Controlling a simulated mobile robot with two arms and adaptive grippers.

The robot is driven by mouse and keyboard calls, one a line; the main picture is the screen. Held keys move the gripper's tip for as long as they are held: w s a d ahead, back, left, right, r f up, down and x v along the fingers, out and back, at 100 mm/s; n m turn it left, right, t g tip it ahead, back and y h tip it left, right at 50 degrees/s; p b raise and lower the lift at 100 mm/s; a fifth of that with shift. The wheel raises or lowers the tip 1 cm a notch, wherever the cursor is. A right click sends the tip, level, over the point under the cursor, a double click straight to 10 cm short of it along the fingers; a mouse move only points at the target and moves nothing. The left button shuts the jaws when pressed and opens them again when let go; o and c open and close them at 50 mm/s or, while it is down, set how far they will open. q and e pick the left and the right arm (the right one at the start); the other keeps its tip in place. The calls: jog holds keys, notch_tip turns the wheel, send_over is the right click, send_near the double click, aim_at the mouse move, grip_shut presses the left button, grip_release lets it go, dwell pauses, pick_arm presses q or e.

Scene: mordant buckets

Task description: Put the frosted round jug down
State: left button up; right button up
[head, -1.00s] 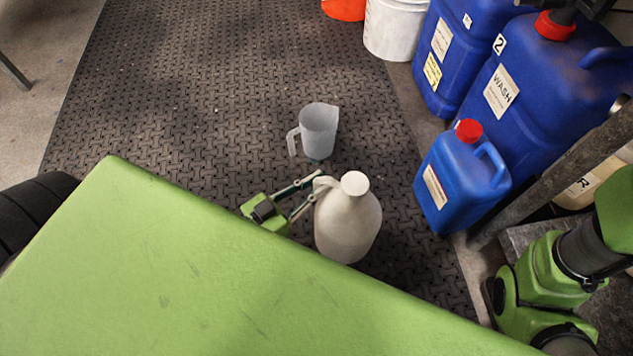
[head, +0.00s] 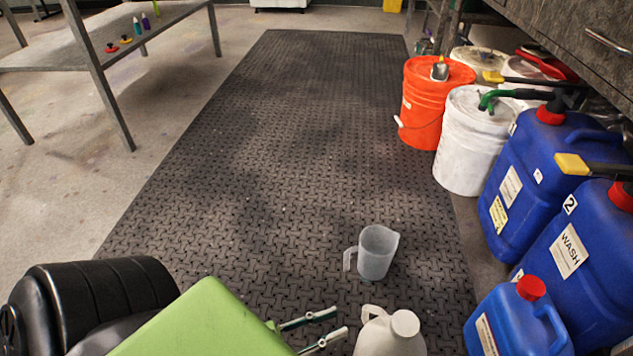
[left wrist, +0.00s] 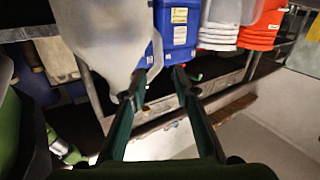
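The frosted round jug (head: 392,335) is whitish with a pale cap and a loop handle on its left. It appears upright on the dark mat; the lower edge of the head view cuts off its base. My left gripper (head: 340,322) is just left of the handle, its two fingers apart, with a small gap to the handle. In the left wrist view, the jug (left wrist: 100,35) looms upside down at the upper left. My left gripper (left wrist: 158,78) has its fingers spread there, with nothing seen held between them. My right gripper is not in view.
A translucent measuring pitcher (head: 377,252) stands behind the jug on the patterned mat (head: 270,170). A small blue canister (head: 520,322), large blue containers (head: 585,265), a white bucket (head: 468,145) and an orange bucket (head: 424,105) line the right. The mat's middle is clear.

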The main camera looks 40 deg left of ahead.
pick_arm(q)
jog(key=shift+p+v, duration=0.3)
jog(key=shift+v, duration=1.35)
